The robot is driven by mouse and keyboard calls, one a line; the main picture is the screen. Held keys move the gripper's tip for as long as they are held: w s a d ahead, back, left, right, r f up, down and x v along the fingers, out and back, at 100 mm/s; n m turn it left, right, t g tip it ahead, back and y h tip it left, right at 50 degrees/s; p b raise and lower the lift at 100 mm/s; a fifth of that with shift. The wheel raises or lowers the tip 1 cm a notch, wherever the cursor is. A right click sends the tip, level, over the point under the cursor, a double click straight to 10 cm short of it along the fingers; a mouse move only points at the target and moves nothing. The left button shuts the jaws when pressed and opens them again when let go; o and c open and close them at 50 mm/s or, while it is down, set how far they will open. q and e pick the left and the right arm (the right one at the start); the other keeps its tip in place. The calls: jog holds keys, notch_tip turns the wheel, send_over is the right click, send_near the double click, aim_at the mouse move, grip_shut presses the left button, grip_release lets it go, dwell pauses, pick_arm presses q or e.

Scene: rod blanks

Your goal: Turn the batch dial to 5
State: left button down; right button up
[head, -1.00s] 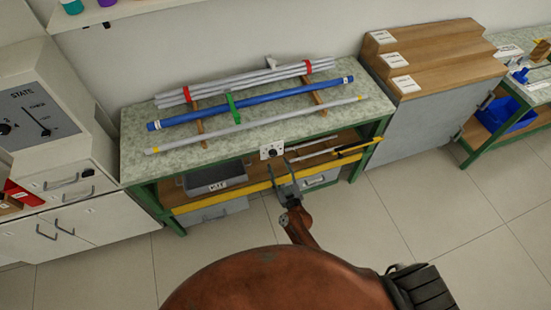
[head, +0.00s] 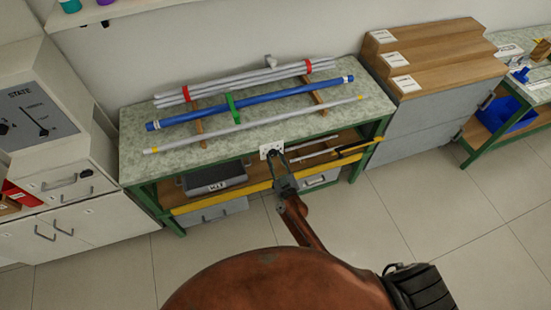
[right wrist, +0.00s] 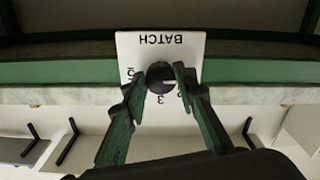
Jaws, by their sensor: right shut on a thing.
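The batch dial is a dark round knob (right wrist: 162,77) on a white plate marked BATCH (right wrist: 160,41), upside down in the right wrist view. A 3 shows below the knob and figures lie at its left; the gripper hides part of the scale. A pale mark shows on the knob's lower right; I cannot read its setting surely. In the head view the plate (head: 265,150) is on the bench's front edge. My right gripper (head: 279,160) is shut on the knob, one finger on each side. My left gripper is not in view.
The green-framed bench (head: 140,171) carries grey rods (head: 250,80), a blue rod (head: 280,100) and a thin grey rod (head: 260,124) on wooden rests. A yellow rail (head: 220,196) crosses below the dial. A grey bin (head: 212,178) stands on the shelf beneath.

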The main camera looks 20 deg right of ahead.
jog(key=shift+d, duration=0.1)
jog(key=c, duration=0.5)
